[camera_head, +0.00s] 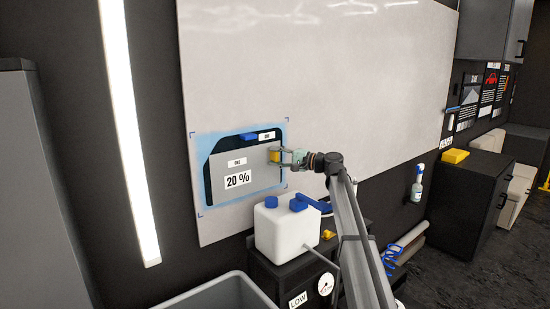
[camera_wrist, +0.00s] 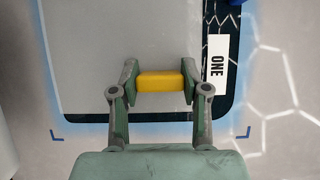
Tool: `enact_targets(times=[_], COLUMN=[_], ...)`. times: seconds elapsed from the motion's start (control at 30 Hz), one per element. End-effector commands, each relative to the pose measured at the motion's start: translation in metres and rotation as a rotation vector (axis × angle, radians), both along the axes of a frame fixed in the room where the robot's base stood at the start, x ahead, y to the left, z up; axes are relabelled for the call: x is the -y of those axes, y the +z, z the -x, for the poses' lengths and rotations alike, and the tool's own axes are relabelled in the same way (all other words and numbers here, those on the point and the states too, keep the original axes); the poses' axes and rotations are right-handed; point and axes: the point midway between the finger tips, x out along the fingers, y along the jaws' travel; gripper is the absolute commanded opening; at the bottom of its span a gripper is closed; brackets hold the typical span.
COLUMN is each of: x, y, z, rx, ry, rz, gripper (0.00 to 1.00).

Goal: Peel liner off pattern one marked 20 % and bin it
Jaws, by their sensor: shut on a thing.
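The pattern (camera_head: 208,178) marked 20 % is a dark sheet with rounded corners, flat on the light board inside a blue outlined area. A grey liner (camera_head: 255,183) covers most of it and bears the 20 % label. A yellow tab (camera_head: 274,157) is at the liner's right side. My gripper (camera_wrist: 160,83) is shut on the yellow tab (camera_wrist: 160,82), with a finger on each side of it. In the wrist view, the label ONE (camera_wrist: 217,62) is on the dark band beside the liner (camera_wrist: 90,50). A blue piece (camera_head: 249,137) is at the pattern's top edge.
A grey open bin (camera_head: 222,293) stands below the board. A white jug (camera_head: 285,232) with blue caps stands on a black cart between the board and my arm. A spray bottle (camera_head: 417,184) hangs at the right. The board (camera_head: 330,70) above the pattern is clear.

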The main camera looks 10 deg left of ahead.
Motion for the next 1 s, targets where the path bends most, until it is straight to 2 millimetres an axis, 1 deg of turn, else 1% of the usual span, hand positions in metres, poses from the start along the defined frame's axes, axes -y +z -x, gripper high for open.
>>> enact_targets(times=[0.8, 1.0], x=[0.026, 0.028], y=[0.0, 0.0], z=[0.027, 0.029], rx=[0.001, 0.0], ry=[0.0, 0.0], rz=[0.0, 0.0], gripper=[0.13, 0.13])
